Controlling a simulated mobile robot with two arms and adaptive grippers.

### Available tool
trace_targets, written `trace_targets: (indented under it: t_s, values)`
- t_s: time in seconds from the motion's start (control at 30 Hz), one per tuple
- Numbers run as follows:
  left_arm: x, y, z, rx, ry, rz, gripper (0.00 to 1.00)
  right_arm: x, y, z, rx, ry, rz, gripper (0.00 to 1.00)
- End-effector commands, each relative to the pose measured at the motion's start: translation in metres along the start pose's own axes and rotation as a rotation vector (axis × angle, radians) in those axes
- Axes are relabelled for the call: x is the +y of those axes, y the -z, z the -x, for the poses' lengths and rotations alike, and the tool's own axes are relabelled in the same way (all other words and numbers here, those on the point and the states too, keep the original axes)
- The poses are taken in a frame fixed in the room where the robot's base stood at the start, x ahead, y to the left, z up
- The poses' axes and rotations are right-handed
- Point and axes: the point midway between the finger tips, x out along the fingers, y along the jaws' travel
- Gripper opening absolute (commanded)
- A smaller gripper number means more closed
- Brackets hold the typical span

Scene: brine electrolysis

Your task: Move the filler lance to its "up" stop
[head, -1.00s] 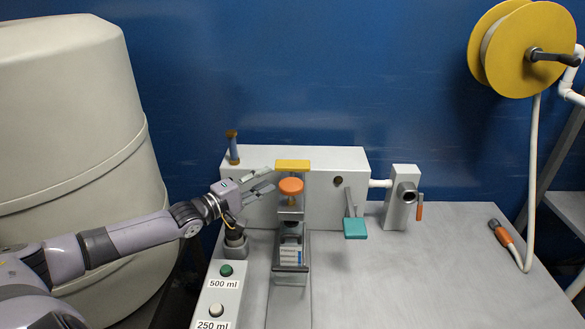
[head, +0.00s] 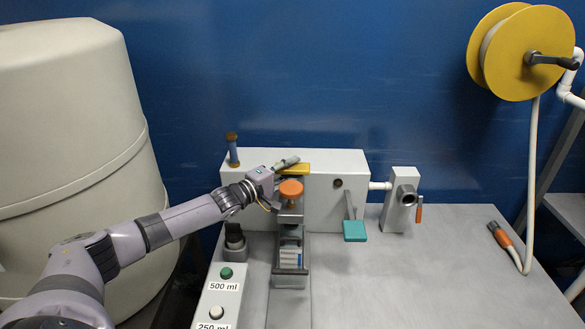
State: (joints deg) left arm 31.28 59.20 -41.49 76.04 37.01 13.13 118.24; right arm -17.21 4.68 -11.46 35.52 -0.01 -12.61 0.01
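The filler stands in front of the white housing, a narrow upright assembly with a yellow crosspiece (head: 297,170) on top and a round orange knob (head: 291,188) just below it. I cannot tell for sure which of these parts belongs to the lance. My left gripper (head: 287,162) is at the yellow crosspiece, above and slightly left of the knob. Its fingers overlap the left part of the crosspiece. Contact and finger gap cannot be made out. My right gripper is not in view.
The white housing (head: 338,205) stands behind the filler. A teal paddle (head: 355,231) and a grey valve block (head: 401,200) are to the right. The button box (head: 217,302) is at front left. A hose nozzle (head: 503,235) lies at right; the grey bench between is clear.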

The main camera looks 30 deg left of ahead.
Motion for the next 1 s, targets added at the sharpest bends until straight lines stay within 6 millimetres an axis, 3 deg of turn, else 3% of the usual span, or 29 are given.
trace_targets:
  t_s: [0.4,0.9,1.0]
  values:
    - [0.0001,-0.0006,-0.0061,-0.001,0.000,-0.001,0.33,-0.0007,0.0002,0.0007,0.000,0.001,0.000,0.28]
    - [0.0000,-0.0005,-0.0058,-0.001,0.001,-0.001,0.00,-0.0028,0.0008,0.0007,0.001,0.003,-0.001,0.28]
    - [-0.0002,-0.0005,-0.0058,-0.001,0.001,-0.001,0.00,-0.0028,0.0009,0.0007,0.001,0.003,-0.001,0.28]
